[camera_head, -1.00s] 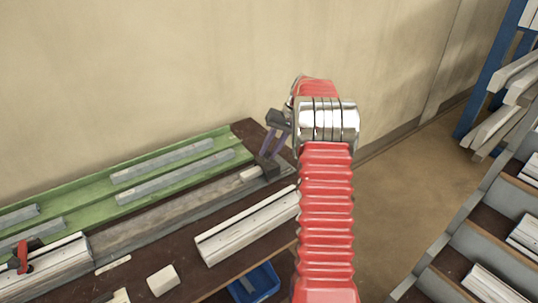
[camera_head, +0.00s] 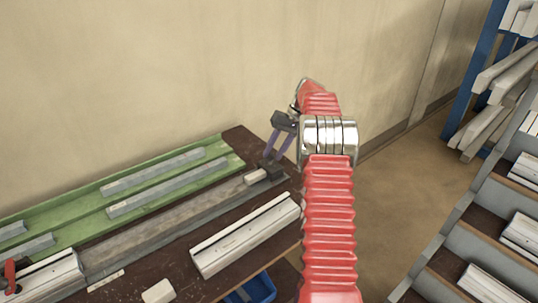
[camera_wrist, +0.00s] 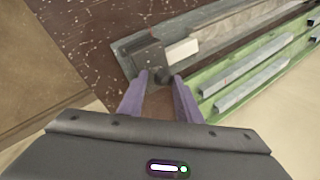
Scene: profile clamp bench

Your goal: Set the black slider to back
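The black slider (camera_head: 271,168) is a dark block near the right end of a long grey rail (camera_head: 150,228) on the bench. A pale block (camera_head: 254,177) sits against its left side. In the wrist view the slider (camera_wrist: 147,57) lies just beyond my fingertips, with a dark round knob (camera_wrist: 163,77) on its near side and the pale block (camera_wrist: 183,49) beside it. My gripper (camera_head: 275,157) reaches down over the slider. In the wrist view its two purple fingers (camera_wrist: 160,84) are apart, with the knob between or just past the tips. I cannot tell whether they touch it.
A green channel (camera_head: 232,147) with several grey bars lies behind the rail, by the wall. A white profile (camera_head: 245,235) lies in front. A red clamp (camera_head: 10,277) is at far left, a blue bin (camera_head: 258,290) below, shelves (camera_head: 470,210) at right.

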